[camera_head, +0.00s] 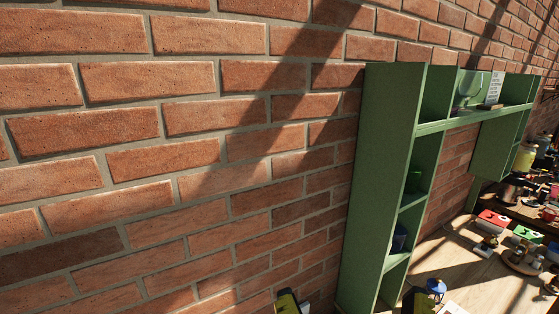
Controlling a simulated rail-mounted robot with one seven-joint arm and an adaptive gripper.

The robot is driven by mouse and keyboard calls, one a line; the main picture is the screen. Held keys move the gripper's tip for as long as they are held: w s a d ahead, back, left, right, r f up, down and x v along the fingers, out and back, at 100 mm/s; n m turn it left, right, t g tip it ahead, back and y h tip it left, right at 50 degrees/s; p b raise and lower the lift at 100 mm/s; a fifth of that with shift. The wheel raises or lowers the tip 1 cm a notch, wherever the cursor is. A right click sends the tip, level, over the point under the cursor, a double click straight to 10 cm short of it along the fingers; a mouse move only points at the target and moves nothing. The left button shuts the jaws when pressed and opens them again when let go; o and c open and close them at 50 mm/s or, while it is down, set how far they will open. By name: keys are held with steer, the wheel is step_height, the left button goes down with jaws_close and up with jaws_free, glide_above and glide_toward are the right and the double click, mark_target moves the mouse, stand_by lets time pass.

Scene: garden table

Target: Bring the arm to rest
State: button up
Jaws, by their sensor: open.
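My gripper and arm are not clearly seen in the head view. The view is tilted and mostly filled by a brick wall. A yellow and black object (288,301) is cut off at the bottom edge, and I cannot tell what it is.
A green shelf unit (375,190) stands against the brick wall (150,130). A wooden table (465,275) at lower right holds a red box (494,218), a green box (527,234) and a blue-topped item (436,287). Other small items crowd its right side. A printed card (494,88) stands on the upper shelf.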

step_height(320, 180, up, 10)
steer(key=p, duration=0.7)
steer(key=shift+f, duration=0.15)
